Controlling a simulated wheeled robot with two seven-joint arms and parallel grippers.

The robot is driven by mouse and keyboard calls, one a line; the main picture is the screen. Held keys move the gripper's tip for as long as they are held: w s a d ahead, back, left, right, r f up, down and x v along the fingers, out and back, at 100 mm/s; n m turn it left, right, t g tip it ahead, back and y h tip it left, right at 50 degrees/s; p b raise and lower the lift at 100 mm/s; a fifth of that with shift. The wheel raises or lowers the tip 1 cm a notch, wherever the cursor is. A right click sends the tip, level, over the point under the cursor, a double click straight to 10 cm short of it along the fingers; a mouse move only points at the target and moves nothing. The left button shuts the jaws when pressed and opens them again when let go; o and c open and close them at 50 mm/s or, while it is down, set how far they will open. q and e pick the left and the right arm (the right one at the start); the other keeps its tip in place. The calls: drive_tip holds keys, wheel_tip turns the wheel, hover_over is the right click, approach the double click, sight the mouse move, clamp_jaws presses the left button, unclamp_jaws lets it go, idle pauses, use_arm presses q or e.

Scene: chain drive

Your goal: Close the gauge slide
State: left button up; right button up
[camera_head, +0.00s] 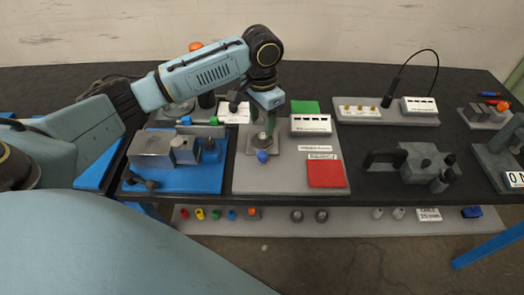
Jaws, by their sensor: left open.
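My left arm comes in from the left and bends down over the middle grey board (285,175). My left gripper (264,122) is open and points down at a small metal fixture (250,142) on that board. A blue ball knob (262,156) sticks out at the front of this fixture. The fingers partly hide the fixture, and I cannot tell whether they touch it. Which part is the gauge slide is not clear at this size. My right gripper is not in view.
A red pad (326,174) and a green pad (304,107) lie on the board. A blue plate (190,180) with metal blocks stands left. A dark grey device (418,163) stands right. A lower shelf (350,222) holds small coloured parts. Bare black table lies between the stations.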

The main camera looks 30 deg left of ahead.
sight(261, 153)
use_arm(q)
wheel_tip(261, 153, down, 13)
drive_tip(key=shift+r+b, duration=0.1)
drive_tip(key=shift+b, duration=0.25)
clamp_jaws()
drive_tip(key=shift+a, duration=0.1)
